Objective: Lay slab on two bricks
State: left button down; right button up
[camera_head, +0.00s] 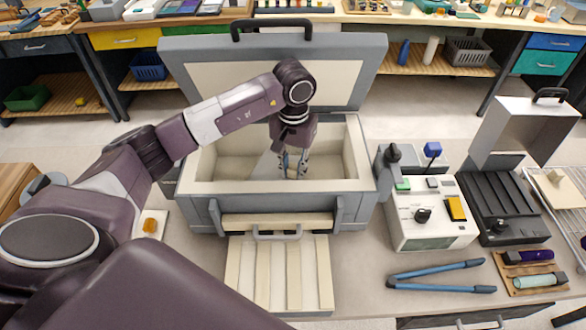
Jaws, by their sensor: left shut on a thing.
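An open cream-lined box (203,187) with a grey shell stands in the middle of the table. My left gripper (293,172) reaches down into it from above. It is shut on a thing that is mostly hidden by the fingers. A flat greyish shape (266,166) shows just left of the fingers and looks like the slab in its grip. Whether it touches any bricks inside is not clear. My right gripper is not in view.
The box's raised lid (205,80) stands behind my arm. To the right are a control unit (435,228), a black ribbed device (497,200) with a raised cover, blue-handled tongs (440,276) and a wooden tray (519,285). A small orange item (150,225) lies left of the box.

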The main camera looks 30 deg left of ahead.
pick_arm(q)
jog(key=c, duration=1.6)
grip_release()
notch_tip(320, 180, up, 12)
